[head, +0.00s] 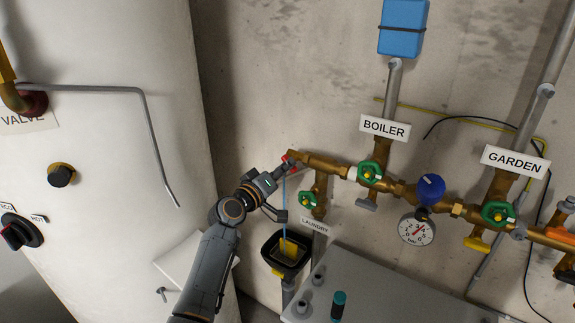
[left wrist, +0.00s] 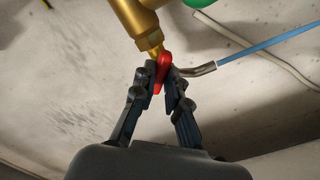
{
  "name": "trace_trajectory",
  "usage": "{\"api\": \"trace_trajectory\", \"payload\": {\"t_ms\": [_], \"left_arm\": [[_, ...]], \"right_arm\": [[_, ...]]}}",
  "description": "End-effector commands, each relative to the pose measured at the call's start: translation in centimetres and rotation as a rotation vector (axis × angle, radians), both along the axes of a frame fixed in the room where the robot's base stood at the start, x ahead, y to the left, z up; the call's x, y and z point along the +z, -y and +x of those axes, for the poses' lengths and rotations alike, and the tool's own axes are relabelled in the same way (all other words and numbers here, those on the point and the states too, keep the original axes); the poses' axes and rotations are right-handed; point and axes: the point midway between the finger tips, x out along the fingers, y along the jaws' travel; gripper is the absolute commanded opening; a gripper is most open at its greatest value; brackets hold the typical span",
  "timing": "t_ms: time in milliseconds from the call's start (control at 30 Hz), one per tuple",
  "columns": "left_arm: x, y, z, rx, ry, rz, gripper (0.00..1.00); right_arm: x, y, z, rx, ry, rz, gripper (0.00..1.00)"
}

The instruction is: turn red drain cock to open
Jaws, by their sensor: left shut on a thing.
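The red drain cock (head: 289,158) sits at the left end of the brass pipe. Its red lever (left wrist: 163,70) shows between my fingertips in the left wrist view, below a brass fitting. My left gripper (head: 283,168) is shut on the lever, and its fingers (left wrist: 158,82) partly cover it. A short metal spout (left wrist: 200,70) sticks out beside the lever. A thin blue line (head: 284,195), a water stream or thin hose, runs from the cock down to a black funnel (head: 286,255) with yellow inside. My right gripper is out of view.
Green handwheels (head: 369,172) sit along the brass pipe on the concrete wall, with a pressure gauge (head: 416,229) to the right. A white tank (head: 110,150) stands at left. A grey surface (head: 390,290) lies below, with a teal-topped object (head: 338,299).

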Motion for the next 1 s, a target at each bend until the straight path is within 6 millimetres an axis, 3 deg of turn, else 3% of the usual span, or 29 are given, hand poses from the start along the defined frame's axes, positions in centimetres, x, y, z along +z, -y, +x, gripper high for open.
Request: {"api": "trace_trajectory", "payload": {"t_ms": [167, 533, 1000], "left_arm": [[0.0, 0.0, 0.0, -0.001, -0.013, -0.013, 0.00], [0.0, 0.0, 0.0, 0.000, -0.217, -0.292, 0.00], [0.0, 0.0, 0.0, -0.001, -0.263, -0.356, 0.00]], "right_arm": [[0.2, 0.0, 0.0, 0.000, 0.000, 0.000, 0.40], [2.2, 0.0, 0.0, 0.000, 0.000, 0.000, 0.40], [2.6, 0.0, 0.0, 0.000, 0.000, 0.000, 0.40]]}}
